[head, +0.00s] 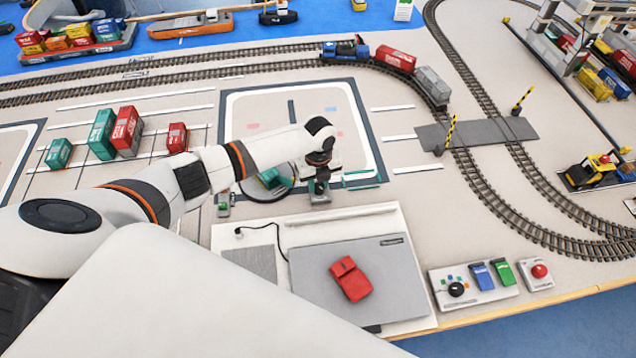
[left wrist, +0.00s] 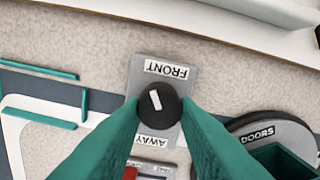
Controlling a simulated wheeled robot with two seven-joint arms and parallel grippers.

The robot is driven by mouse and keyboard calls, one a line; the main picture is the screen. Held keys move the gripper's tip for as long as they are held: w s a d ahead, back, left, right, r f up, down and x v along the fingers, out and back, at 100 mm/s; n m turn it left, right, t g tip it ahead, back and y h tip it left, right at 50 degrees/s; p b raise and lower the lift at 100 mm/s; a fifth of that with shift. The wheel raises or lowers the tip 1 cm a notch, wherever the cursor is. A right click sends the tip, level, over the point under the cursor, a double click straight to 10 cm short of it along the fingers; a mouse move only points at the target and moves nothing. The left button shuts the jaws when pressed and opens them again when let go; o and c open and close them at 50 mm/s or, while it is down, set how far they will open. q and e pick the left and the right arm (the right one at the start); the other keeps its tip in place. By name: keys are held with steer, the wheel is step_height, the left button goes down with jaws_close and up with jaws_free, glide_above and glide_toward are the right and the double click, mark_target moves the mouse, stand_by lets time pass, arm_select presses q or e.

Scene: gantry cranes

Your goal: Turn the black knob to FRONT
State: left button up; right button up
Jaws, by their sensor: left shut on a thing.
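In the left wrist view, the black knob (left wrist: 165,115) stands on a small grey plate (left wrist: 146,82). The plate has a FRONT label (left wrist: 166,69) at its upper end and an AWAY label (left wrist: 151,140) at its lower end; both read upside down. The knob's white mark lies on its upper part, tilted slightly left of the FRONT label. My left gripper (left wrist: 158,108) has its teal fingers shut on the knob's sides. My right gripper is not in view.
In the head view, a control box (head: 480,298) and a laptop-like grey panel (head: 393,275) with a red toy car (head: 350,279) are nearer. Containers (head: 104,134) stand left; rail tracks run behind.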

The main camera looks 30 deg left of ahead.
arm_select(q)
steer(key=m+b, duration=0.1)
steer(key=m, duration=0.4)
steer(key=shift+w+m+b, duration=0.15)
steer(key=shift+m+b, duration=0.2)
steer(key=shift+m, duration=0.05)
steer(key=shift+r, duration=0.1)
stand_by(0.3)
steer(key=o, duration=1)
steer(key=shift+c, duration=0.2)
step_height(320, 180, up, 12)
steer(key=b, duration=0.2)
